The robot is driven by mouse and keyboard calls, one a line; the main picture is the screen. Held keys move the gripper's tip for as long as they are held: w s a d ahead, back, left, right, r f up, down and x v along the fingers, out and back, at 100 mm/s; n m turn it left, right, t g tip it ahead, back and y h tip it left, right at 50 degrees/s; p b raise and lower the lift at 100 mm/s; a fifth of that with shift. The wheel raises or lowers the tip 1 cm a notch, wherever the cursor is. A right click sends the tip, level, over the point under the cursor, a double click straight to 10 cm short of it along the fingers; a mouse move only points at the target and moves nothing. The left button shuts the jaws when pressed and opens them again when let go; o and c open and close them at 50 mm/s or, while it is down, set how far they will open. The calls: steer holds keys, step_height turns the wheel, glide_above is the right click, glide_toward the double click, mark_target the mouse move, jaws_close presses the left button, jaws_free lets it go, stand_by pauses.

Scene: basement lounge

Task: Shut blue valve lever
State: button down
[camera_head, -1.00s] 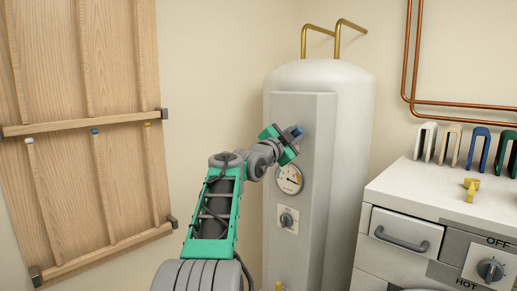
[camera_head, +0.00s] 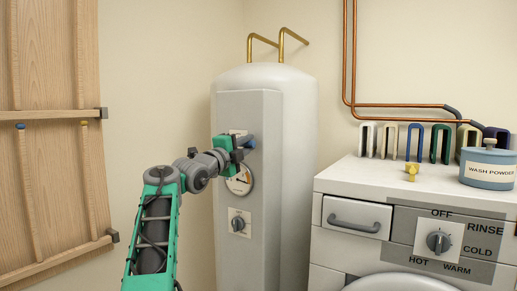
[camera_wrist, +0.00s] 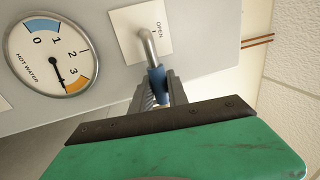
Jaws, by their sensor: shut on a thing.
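The blue valve lever (camera_head: 251,142) is on the front panel of a white water tank (camera_head: 298,170), above the round gauge. In the wrist view the lever has a bent metal stem and a blue grip (camera_wrist: 157,82). Behind it is a pale plate (camera_wrist: 130,42) with the word OPEN beside the stem. My gripper (camera_head: 243,143) is shut on the blue grip; its fingers (camera_wrist: 158,92) lie on either side of it. Part of the plate is hidden behind my gripper in the head view. The far end of the grip is hidden by my gripper in the wrist view.
Below the lever are the hot water gauge (camera_head: 239,180) and a dial (camera_head: 238,222). A white washer (camera_head: 335,185) stands to the right, with a wash powder tub (camera_head: 489,172) on top. Copper pipes (camera_head: 400,105) run along the wall. A wooden door (camera_head: 60,72) is at left.

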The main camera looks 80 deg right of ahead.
stand_by(0.5)
steer(key=c, duration=1.3)
jaws_free()
steer(key=shift+f, duration=0.1)
steer(key=b+v, duration=0.1)
steer(key=v, duration=0.6)
steer(key=shift+w+a+b, duration=0.15)
steer(key=shift+a+b, duration=0.15)
steer(key=shift+b, duration=0.05)
steer(key=shift+f, duration=0.1)
